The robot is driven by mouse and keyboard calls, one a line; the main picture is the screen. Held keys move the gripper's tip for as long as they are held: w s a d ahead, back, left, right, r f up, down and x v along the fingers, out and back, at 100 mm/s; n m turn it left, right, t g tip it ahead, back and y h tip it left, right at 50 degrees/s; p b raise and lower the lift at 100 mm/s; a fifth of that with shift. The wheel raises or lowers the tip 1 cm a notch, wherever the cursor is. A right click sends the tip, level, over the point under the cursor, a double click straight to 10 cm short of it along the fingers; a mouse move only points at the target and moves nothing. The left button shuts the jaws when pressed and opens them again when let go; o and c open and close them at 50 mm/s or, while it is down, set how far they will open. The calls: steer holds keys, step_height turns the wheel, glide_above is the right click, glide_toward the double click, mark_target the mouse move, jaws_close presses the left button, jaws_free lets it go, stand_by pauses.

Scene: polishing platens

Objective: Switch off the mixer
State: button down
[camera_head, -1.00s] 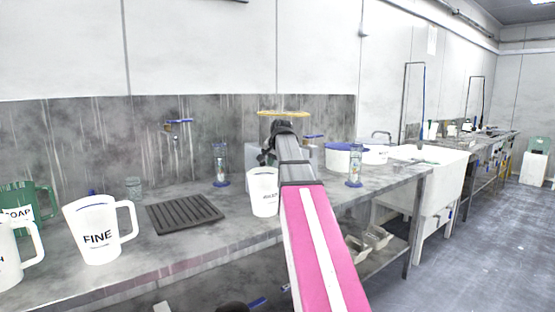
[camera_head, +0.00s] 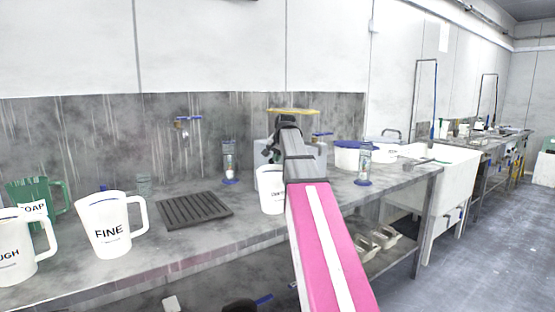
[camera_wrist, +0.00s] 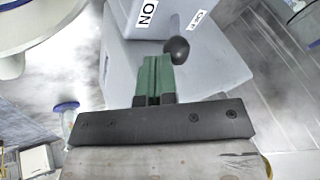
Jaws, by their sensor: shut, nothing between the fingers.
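The mixer is a pale grey box (camera_head: 320,157) on the bench behind my arm in the head view, with a yellow disc over it. In the wrist view its grey body (camera_wrist: 215,65) fills the upper middle, with a label reading ON and a smaller one that looks like OFF. A lever with a round black knob (camera_wrist: 177,50) sticks out from it near the labels. My gripper (camera_wrist: 152,62) has green fingers, shut and empty, just left of and below the knob. I cannot tell whether they touch it. My arm hides the gripper in the head view.
A white jug (camera_head: 270,190) stands close to my arm. A FINE jug (camera_head: 108,225), a black ribbed mat (camera_head: 195,210) and other jugs are at the left. A blue-based bottle (camera_head: 364,165) and a white tub with a blue band (camera_head: 347,156) stand right of the mixer.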

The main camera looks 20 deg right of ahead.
steer(key=shift+w+r, duration=0.2)
steer(key=shift+w, duration=0.05)
steer(key=shift+w+a+r+g, duration=0.1)
steer(key=shift+w+g, duration=0.1)
steer(key=shift+g, duration=0.2)
steer(key=shift+w+a+r, duration=0.2)
steer(key=shift+w+r, duration=0.1)
steer(key=shift+w, duration=0.3)
steer(key=shift+w+a+r, duration=0.2)
steer(key=shift+w+r, duration=0.05)
steer(key=shift+w, duration=0.35)
steer(key=shift+w+a+r+g+h, duration=0.15)
steer(key=shift+w+g+h, duration=0.15)
steer(key=shift+w+g, duration=0.35)
steer(key=shift+w+a, duration=0.25)
steer(key=shift+w, duration=0.35)
steer(key=shift+w+a, duration=0.2)
steer(key=shift+w, duration=0.35)
steer(key=shift+r, duration=0.1)
steer(key=shift+r, duration=0.6)
